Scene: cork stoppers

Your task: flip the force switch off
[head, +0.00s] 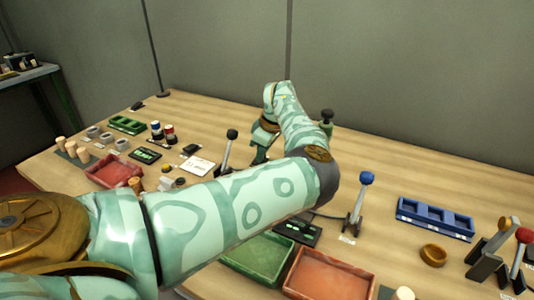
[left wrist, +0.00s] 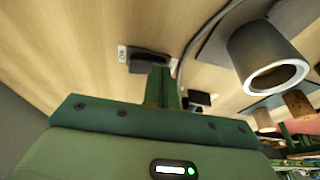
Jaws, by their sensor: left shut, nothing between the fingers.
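My left arm crosses the head view from the lower left, and its gripper (head: 262,156) points down near the middle of the table, partly hidden by the wrist. In the left wrist view the dark green fingers (left wrist: 162,88) are shut with nothing between them. Just beyond their tips is a small black box (left wrist: 148,62) with a white label; whether they touch is unclear. I cannot tell which item is the force switch, as the labels are unreadable. Candidates are the black-knobbed lever (head: 231,134), the blue-knobbed lever (head: 366,179) and the red-knobbed lever (head: 523,237). My right gripper is out of view.
A grey metal cylinder (left wrist: 262,55) and a cork (left wrist: 298,104) are close by in the wrist view. Green (head: 258,262) and red (head: 330,276) trays lie at the front, a blue tray (head: 436,218) at right. The wood between the blue tray and the wall is clear.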

